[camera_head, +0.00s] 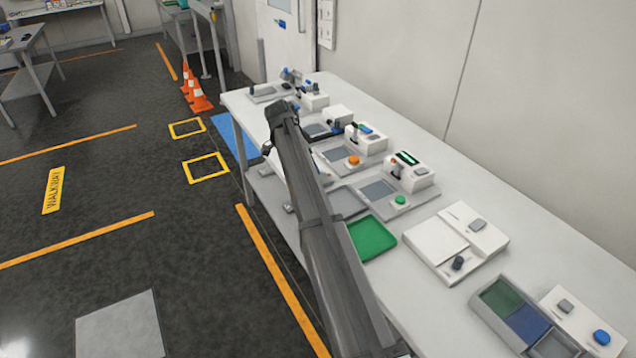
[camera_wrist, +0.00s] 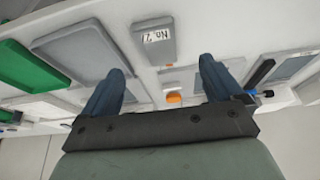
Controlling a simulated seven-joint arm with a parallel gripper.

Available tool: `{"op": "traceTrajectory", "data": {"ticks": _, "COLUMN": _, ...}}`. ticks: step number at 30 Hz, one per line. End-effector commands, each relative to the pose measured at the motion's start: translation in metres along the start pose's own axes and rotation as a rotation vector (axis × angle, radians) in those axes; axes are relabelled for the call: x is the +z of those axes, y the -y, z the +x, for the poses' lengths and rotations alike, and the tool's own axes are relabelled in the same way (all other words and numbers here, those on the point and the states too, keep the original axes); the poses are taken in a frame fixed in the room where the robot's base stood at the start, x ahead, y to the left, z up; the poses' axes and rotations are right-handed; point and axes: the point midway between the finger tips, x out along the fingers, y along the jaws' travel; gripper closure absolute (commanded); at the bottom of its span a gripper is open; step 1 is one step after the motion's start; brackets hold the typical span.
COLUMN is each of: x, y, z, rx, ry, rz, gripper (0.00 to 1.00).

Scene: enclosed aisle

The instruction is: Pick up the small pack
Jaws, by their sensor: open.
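My gripper (camera_wrist: 162,68) is open, with its two blue fingers apart and nothing between them. In the head view my arm reaches along the white workbench (camera_head: 580,240), and its dark end is above the bench's far half. I cannot pick out the small pack for certain in either view. In the wrist view a grey plate with a white number label (camera_wrist: 138,28) lies beyond the fingertips. An orange button (camera_wrist: 173,98) shows between the fingers. My arm hides part of the bench in the head view.
A green tray (camera_head: 372,240) stands beside my arm. A station with a green button (camera_head: 400,199), a white station with a black knob (camera_head: 458,263) and a divided grey tray (camera_head: 489,309) line the bench. The wall is close behind. Orange cones (camera_head: 200,101) stand on the floor.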

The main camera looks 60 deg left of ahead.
Motion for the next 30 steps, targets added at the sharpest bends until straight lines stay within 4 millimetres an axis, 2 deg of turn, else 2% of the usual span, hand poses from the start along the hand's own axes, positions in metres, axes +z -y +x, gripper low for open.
{"op": "traceTrajectory", "data": {"ticks": 3, "x": 0.000, "y": 0.000, "z": 0.019, "rx": 0.001, "ry": 0.000, "rz": 0.000, "gripper": 0.06}}
{"op": "traceTrajectory", "data": {"ticks": 13, "x": -0.002, "y": -0.002, "z": 0.039, "rx": -0.001, "ry": 0.000, "rz": 0.000, "gripper": 0.06}}
{"op": "traceTrajectory", "data": {"ticks": 22, "x": -0.003, "y": -0.004, "z": 0.076, "rx": -0.001, "ry": 0.000, "rz": -0.001, "gripper": 0.06}}
{"op": "traceTrajectory", "data": {"ticks": 30, "x": -0.003, "y": -0.005, "z": 0.081, "rx": -0.001, "ry": 0.000, "rz": -0.001, "gripper": 0.06}}
